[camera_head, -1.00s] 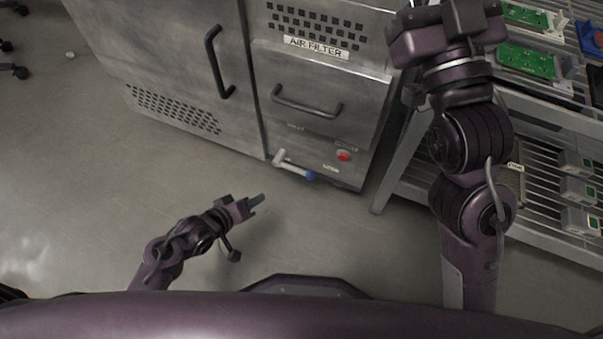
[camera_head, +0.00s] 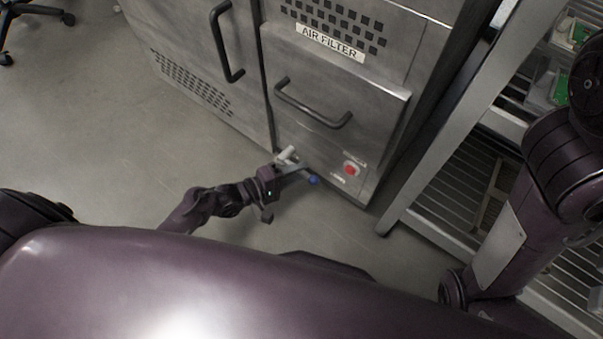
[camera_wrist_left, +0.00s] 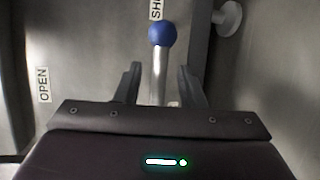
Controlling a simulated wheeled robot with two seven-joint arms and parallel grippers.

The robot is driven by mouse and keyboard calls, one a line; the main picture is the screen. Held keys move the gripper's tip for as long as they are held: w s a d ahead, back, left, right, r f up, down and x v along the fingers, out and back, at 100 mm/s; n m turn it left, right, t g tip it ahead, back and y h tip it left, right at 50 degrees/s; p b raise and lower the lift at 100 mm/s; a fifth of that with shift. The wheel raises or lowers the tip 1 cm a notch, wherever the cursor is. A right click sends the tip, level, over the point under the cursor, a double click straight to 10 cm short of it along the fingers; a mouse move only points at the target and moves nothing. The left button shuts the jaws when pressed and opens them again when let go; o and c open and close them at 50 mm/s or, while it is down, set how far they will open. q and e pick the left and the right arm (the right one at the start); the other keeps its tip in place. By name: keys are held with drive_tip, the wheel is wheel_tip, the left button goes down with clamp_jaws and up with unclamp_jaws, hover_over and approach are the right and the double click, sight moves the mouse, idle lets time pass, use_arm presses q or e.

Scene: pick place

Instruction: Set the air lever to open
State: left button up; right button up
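The air lever is a metal handle with a blue ball end (camera_head: 313,180), low on the front of the grey cabinet. In the left wrist view its blue ball (camera_wrist_left: 161,33) and metal rod (camera_wrist_left: 159,75) point up the picture. My left gripper (camera_wrist_left: 159,82) is open, with one finger on each side of the rod and gaps showing. In the head view the left gripper (camera_head: 292,172) is at the lever and partly covers it. An "OPEN" label (camera_wrist_left: 43,85) is to the left in the wrist view, and a partly cut-off "SH" label (camera_wrist_left: 156,8) is behind the ball. My right gripper is out of view.
The cabinet (camera_head: 335,130) carries an "AIR FILTER" label, a drawer handle (camera_head: 312,104) and a red button (camera_head: 350,169) right of the lever. A metal rack (camera_head: 455,185) stands to the right.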

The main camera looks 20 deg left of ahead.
use_arm(q)
drive_tip(key=shift+w+d+f, duration=0.1)
drive_tip(key=shift+w+d, duration=0.4)
clamp_jaws()
